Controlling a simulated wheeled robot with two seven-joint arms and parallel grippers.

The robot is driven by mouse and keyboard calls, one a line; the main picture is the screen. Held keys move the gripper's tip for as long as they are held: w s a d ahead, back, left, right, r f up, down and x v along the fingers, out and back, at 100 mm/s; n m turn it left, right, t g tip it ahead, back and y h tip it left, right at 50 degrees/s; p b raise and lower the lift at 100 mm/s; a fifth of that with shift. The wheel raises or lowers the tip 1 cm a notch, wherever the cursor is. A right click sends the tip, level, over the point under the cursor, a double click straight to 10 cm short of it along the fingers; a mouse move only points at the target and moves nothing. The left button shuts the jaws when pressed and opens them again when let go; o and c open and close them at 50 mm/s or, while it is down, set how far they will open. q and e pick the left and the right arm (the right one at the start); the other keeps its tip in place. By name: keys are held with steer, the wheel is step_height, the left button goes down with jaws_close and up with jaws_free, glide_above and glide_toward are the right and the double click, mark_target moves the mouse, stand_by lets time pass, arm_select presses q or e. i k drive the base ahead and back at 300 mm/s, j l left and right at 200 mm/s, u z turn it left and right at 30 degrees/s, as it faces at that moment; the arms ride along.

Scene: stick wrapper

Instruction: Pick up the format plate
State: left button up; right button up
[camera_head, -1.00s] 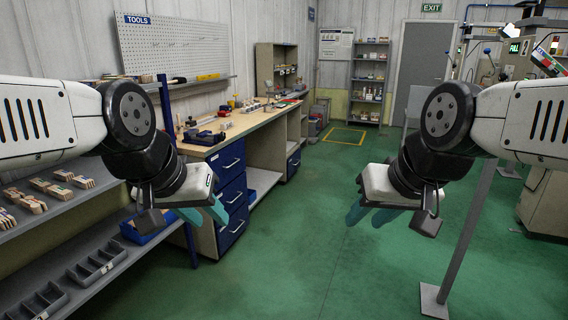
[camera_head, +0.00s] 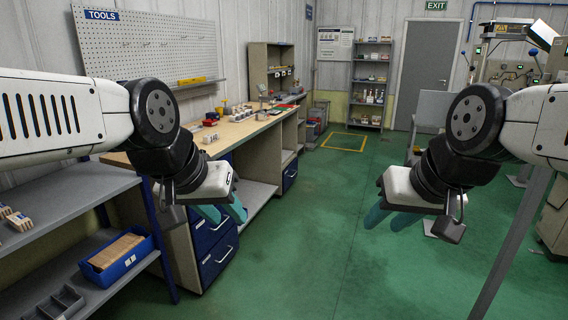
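I cannot make out for certain which item is the format plate. Small items stand on the wooden top of the workbench (camera_head: 237,130), left of centre, among them a flat red item (camera_head: 286,106) towards its far end. My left gripper (camera_head: 224,213) hangs in front of the bench's blue drawers in the picture, its teal fingers apart and empty. My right gripper (camera_head: 389,218) hangs over the open green floor, its teal fingers also apart and empty. Neither gripper touches anything that I can see.
A grey shelf rack (camera_head: 62,212) at left carries a blue bin (camera_head: 116,258) of brown pieces. A pegboard (camera_head: 150,50) hangs above the bench. Shelving (camera_head: 369,85) and a grey door (camera_head: 424,75) are at the back. The green floor (camera_head: 310,240) ahead is clear; machines stand at right.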

mark_target(211, 137)
steer(key=i+l+u, duration=0.1)
steer(key=i+u, duration=0.35)
steer(key=i+l+u, duration=0.45)
steer(key=i, duration=0.15)
steer(key=i+l+u, duration=0.25)
steer(key=i, duration=0.55)
steer(key=i+l+u, duration=0.25)
steer(key=i+l, duration=0.25)
steer(key=i, duration=0.2)
steer(key=i+l+u, duration=0.25)
steer(key=i+l, duration=0.35)
steer(key=i, duration=0.15)
